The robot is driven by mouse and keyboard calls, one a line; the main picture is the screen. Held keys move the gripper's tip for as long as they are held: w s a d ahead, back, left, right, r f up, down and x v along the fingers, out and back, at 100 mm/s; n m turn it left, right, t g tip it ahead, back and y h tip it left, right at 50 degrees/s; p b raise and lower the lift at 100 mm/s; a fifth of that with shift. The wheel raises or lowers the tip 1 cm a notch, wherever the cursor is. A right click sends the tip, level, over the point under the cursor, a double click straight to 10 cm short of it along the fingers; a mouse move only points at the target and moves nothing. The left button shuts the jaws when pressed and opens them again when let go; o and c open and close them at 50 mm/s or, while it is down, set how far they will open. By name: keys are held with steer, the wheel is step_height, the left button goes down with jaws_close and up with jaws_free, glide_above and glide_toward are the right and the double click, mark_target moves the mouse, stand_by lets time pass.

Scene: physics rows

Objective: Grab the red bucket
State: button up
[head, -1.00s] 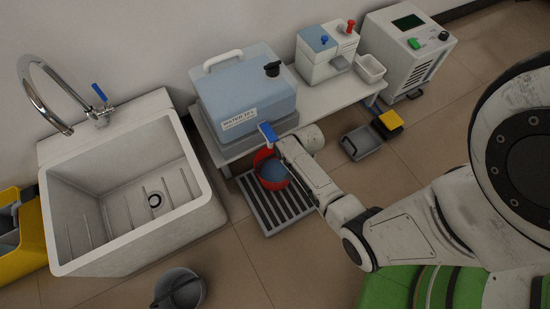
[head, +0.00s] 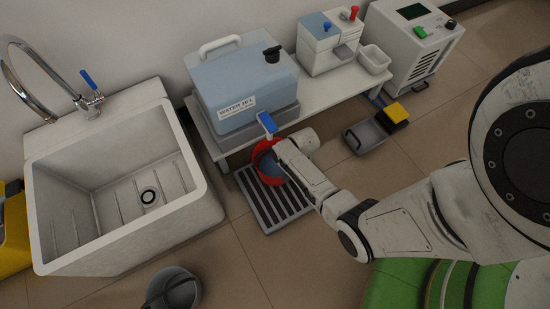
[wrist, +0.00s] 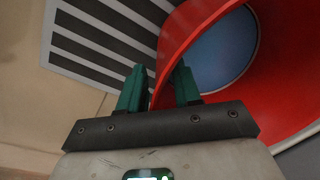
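The red bucket (head: 262,153) stands on the dark slatted grate (head: 252,204) in front of the bench, with a blue surface inside it. My arm covers its right side in the head view. In the wrist view the bucket's red wall (wrist: 275,85) curves across the right, with the blue inside (wrist: 222,50). My gripper (wrist: 160,72) has its two green fingers apart at the bucket's rim. One finger is outside the wall and the other inside it. A gap shows between the fingers, so it looks open around the wall.
A blue water tank (head: 240,85) with a blue-handled tap (head: 266,122) stands on the bench above the bucket. The sink (head: 120,190) is on the left. A dark grey bucket (head: 174,288) and a grey tray (head: 367,137) stand on the floor.

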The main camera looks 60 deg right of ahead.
steer(key=shift+c, duration=0.2)
jaws_close()
stand_by(1.1)
